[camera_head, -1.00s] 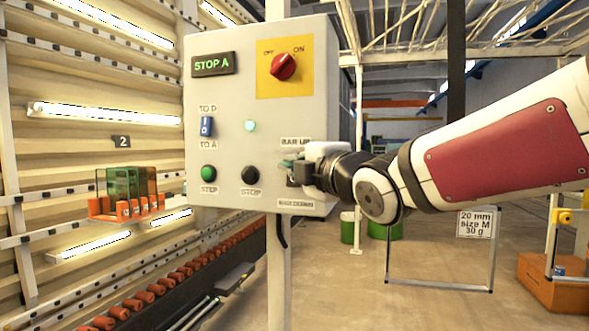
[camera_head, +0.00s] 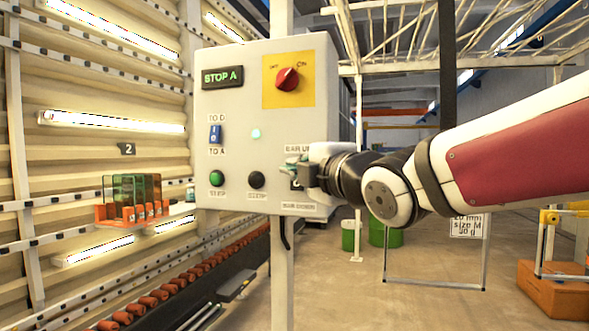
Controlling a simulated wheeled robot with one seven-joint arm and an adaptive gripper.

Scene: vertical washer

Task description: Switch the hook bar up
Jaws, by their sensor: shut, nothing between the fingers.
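A grey control box (camera_head: 232,120) stands on a post in the middle left. Its right side has a "BAR UP" label (camera_head: 297,149) above and a "BAR DOWN" label (camera_head: 298,206) below. A small dark switch (camera_head: 297,184) between these labels is mostly hidden by my gripper. My gripper (camera_head: 300,174) is shut, with its fingertips at the box face over the switch. I cannot tell whether they touch it or which way the switch is set.
The box also carries a red rotary knob (camera_head: 288,79) on a yellow plate, a blue selector (camera_head: 216,135), a green button (camera_head: 217,178) and a black button (camera_head: 257,180). An orange rack with dark green plates (camera_head: 131,197) is at the left.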

